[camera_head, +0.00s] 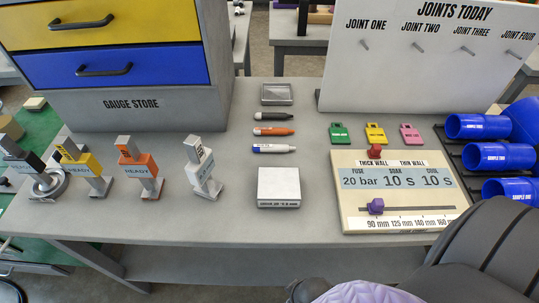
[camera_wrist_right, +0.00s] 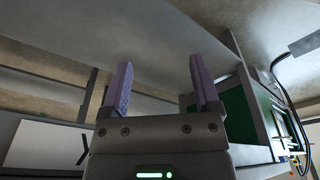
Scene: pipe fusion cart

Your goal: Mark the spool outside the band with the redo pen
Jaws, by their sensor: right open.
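Three pens lie in a column on the grey table: a black one (camera_head: 274,116), an orange one (camera_head: 274,131) and a white one with a blue end (camera_head: 274,149). Their lettering is too small to read, so I cannot tell which is the redo pen. Several blue spools lie at the right, among them an upper one (camera_head: 478,126), a middle one (camera_head: 499,157) and a lower one (camera_head: 512,190). No band is clear on them. My right gripper (camera_wrist_right: 152,88) is open and empty in the right wrist view, with purple fingers apart. My left gripper is not in view.
A white block (camera_head: 278,187) and a small grey tray (camera_head: 277,94) flank the pens. Several upright READY stands are at left, below the gauge store (camera_head: 140,105). My dark arm covers the lower right.

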